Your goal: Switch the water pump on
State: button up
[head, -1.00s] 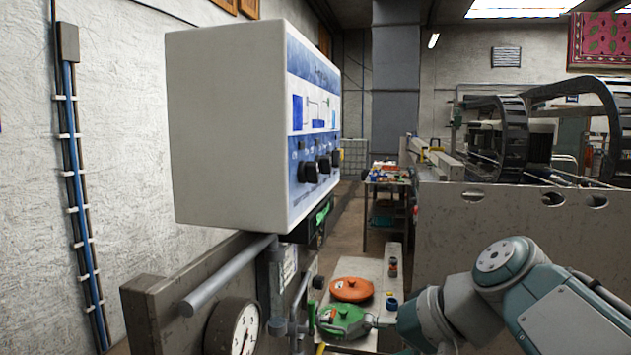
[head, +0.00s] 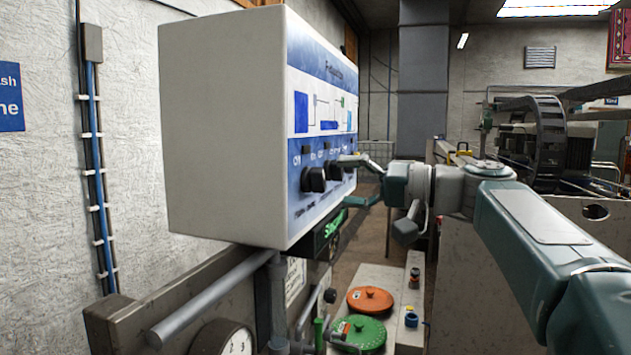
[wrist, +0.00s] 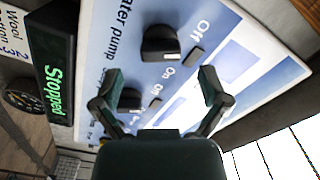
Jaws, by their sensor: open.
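The white control box (head: 215,130) with a blue and white front panel (head: 322,85) hangs at centre left in the head view. Dark knobs (head: 313,179) line the lower panel. In the wrist view, a dark knob (wrist: 160,45) sits beside the partly cropped print "ater pump" (wrist: 106,28), with "Off" and "On" nearby. Its exact setting is unclear. A second knob (wrist: 130,98) shows between my fingers. My gripper (wrist: 160,78) is open and empty, facing the panel. The pump knob lies just beyond its fingertips. In the head view my gripper (head: 352,181) is at the panel's right side.
A green "Stopped" display (wrist: 55,72) sits beside the panel. Below the box are a grey pipe (head: 210,298), a gauge (head: 222,340), and orange (head: 370,299) and green (head: 358,333) round lids. A grey machine wall stands right; the aisle behind looks free.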

aim_at(325, 181)
jog(key=x, duration=0.3)
jog(key=shift+w+a, duration=0.15)
jog(key=shift+w, duration=0.2)
jog(key=shift+a, duration=0.55)
jog(key=shift+c, duration=0.3)
jog(key=c, duration=1.1)
